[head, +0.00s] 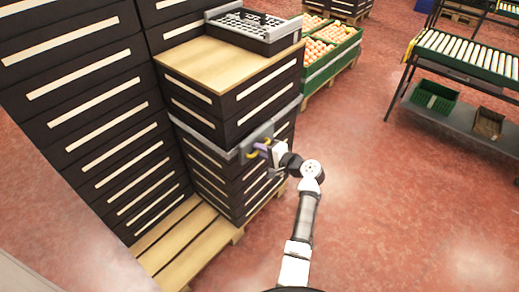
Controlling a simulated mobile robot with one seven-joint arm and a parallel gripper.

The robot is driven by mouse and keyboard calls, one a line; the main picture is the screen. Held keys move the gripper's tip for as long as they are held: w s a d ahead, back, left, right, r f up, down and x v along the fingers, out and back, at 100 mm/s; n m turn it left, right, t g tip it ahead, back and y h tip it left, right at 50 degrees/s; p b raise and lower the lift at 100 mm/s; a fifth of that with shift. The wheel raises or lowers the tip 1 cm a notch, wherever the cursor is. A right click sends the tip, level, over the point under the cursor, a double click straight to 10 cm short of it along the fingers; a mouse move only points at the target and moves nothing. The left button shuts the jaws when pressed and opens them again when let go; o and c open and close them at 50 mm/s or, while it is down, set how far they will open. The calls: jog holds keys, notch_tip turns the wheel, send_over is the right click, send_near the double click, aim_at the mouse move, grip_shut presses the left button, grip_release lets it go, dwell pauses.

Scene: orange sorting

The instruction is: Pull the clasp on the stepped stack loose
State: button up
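The stepped stack (235,185) is dark slatted crates on a wooden pallet, with a light wooden board on top. A grey band (205,143) runs around it below its upper crates. My gripper (260,149) is at the clasp, reaching in from the right.
A grey crate (236,35) stands on the board. Taller dark crate stacks (85,100) rise at left. Green crates of oranges (318,58) stand behind. A roller conveyor (470,55) is at upper right. The red floor (400,200) on the right is clear.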

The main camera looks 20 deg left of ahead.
jog(key=shift+a, duration=0.2)
grip_shut()
